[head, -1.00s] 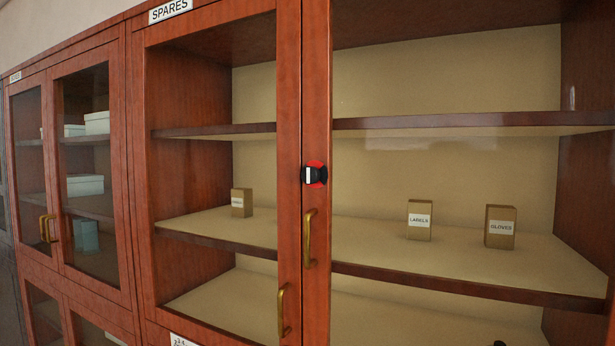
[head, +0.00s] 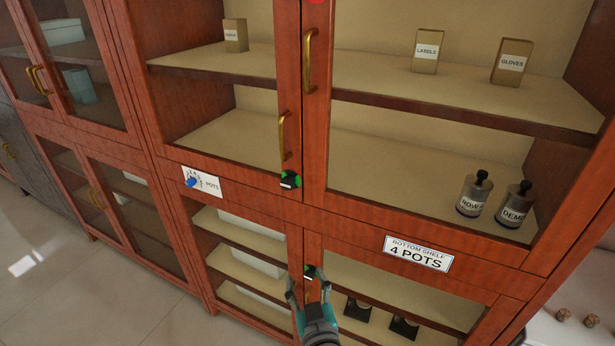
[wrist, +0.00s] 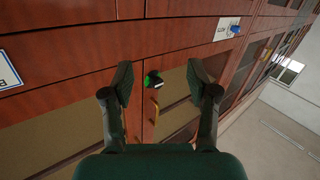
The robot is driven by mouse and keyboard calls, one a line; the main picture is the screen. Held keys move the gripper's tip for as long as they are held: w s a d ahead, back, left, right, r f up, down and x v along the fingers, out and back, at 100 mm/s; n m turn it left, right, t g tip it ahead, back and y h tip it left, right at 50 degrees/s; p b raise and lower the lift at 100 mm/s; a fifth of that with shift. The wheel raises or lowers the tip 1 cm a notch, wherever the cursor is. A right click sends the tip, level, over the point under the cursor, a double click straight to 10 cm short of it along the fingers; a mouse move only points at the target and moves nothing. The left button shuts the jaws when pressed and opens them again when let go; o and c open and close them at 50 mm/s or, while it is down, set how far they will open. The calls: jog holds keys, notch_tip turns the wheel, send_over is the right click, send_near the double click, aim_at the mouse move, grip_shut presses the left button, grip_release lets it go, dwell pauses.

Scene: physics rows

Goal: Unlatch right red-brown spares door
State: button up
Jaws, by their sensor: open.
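The right red-brown spares door (head: 315,130) is a glazed door with a brass handle (head: 309,60). It looks shut in the head view. A latch with red on it (head: 317,1) is cut off at the top edge of that view. A black latch showing green (head: 290,180) sits at the foot of the left upper door. Another black and green latch (head: 313,272) is on the lower doors, and a black and green latch also shows in the wrist view (wrist: 153,79). My gripper (head: 309,288) is open and empty, its fingers either side of this lower latch in view, apart from it.
Behind glass stand boxes (head: 427,52) and bottles (head: 473,195). Another cabinet (head: 110,190) stands left. Open floor lies at lower left.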

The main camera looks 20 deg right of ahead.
jog(key=w+a+r+m+h, duration=0.2)
jog(key=w+r+m+h, duration=0.3)
jog(key=r, duration=0.9)
jog(key=w+a+r+m+h, duration=0.1)
jog(key=w+r+m+h, duration=0.15)
jog(key=w+r, duration=0.8)
jog(key=s+r+m+g+h, duration=0.1)
jog(key=s+r+m, duration=0.25)
jog(key=r, duration=0.65)
jog(key=s+r+m+g+h, duration=0.1)
jog(key=s+r+m+g, duration=0.2)
jog(key=r, duration=0.6)
jog(key=s+r+m+h, duration=0.2)
jog(key=s+r+m, duration=0.15)
jog(key=r, duration=0.65)
jog(key=shift+m+y, duration=0.25)
jog(key=shift+y, duration=0.1)
jog(key=x, duration=1.1)
jog(key=shift+d+f, duration=0.1)
jog(key=shift+f, duration=0.1)
grip_shut()
